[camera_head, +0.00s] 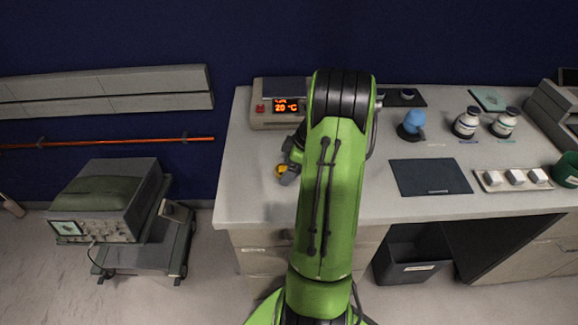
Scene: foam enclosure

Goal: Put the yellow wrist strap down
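The yellow wrist strap (281,170) shows as a small yellow patch at the left side of my arm, over the left part of the grey worktop (255,194). My gripper (286,174) is right at the strap, pointing down and left, and mostly hidden behind my green arm. The strap touches or overlaps the gripper's end in this view. The fingers are too small and dark to show whether they are closed on it. I cannot tell whether the strap rests on the worktop or hangs just above it.
A heater with a red display (286,107) stands behind the gripper. To the right are a blue-topped item (412,125), two jars (466,123), a dark mat (430,177) and a tray of white blocks (514,189). The worktop's front left is clear.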

